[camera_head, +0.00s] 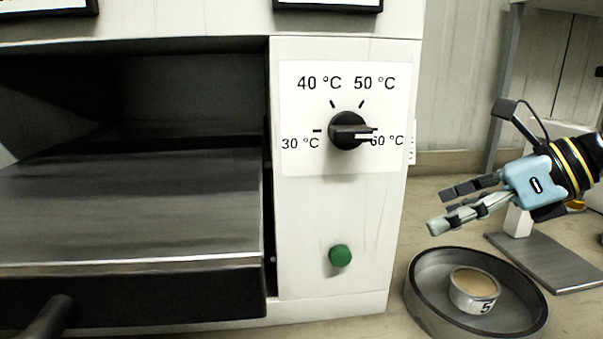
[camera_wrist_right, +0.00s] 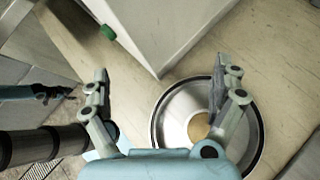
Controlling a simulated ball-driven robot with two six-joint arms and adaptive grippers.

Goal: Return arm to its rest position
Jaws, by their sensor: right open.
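My right gripper (camera_head: 456,209) is at the right of the head view, pointing left, above and behind a round dark tray. Its fingers are apart and nothing is between them. It also shows in the right wrist view (camera_wrist_right: 160,82), with the fingers spread wide.
The round tray (camera_head: 416,291) holds a small tin (camera_head: 474,292) marked 5. A white oven (camera_head: 345,215) with a temperature knob (camera_head: 347,131) pointing near 60 °C, a green button (camera_head: 340,256) and a dark open compartment fills the left. A grey stand base (camera_head: 548,264) lies at right.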

